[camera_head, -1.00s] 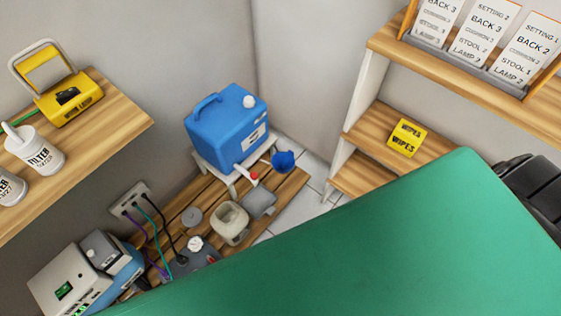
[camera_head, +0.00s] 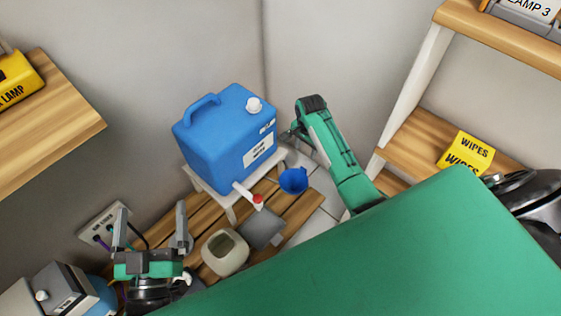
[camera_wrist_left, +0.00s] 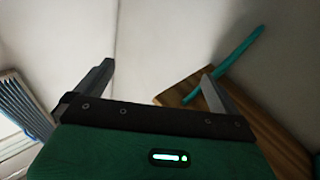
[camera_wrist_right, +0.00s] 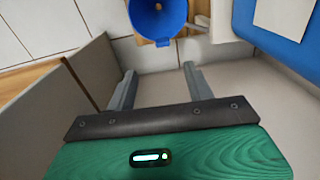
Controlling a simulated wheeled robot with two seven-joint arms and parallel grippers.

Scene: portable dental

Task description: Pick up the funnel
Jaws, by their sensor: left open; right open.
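The blue funnel (camera_head: 293,181) is beside the white stand, to the right of the red-tipped spout. In the right wrist view the funnel (camera_wrist_right: 158,22) shows at the top edge, partly cut off, beyond my fingertips and apart from them. What holds it up is not clear. My right gripper (camera_wrist_right: 159,78) is open and empty; in the head view its arm reaches in just behind and right of the funnel, with the fingers mostly hidden. My left gripper (camera_head: 151,210) is open and empty, low at the left, away from the funnel.
A large blue canister (camera_head: 225,138) stands on a white stand (camera_head: 209,187) close to the funnel. A beige pot (camera_head: 225,252) and grey plate (camera_head: 264,228) are on the slatted wood. A shelf with a yellow wipes pack (camera_head: 466,152) is right. A green surface (camera_head: 400,255) fills the foreground.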

